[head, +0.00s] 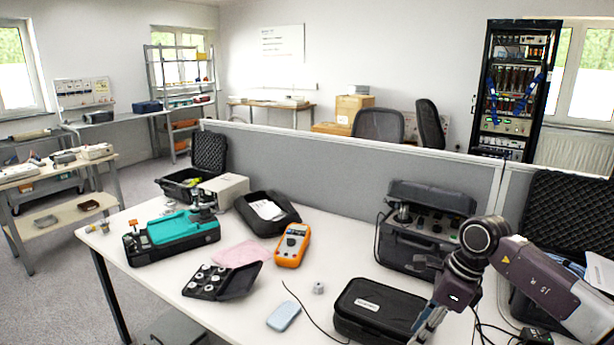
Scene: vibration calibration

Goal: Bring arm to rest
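My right arm comes in from the right edge over the white table (130,255). Its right gripper (427,326) points down at the front right, beside a closed black case (376,309). Part of the gripper is cut off by the bottom edge, and I cannot see the fingers well enough to tell open from shut. Whether it touches the black case is unclear. My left gripper is not in view.
A grey divider (340,165) runs behind the table. Cables lie at the front right.

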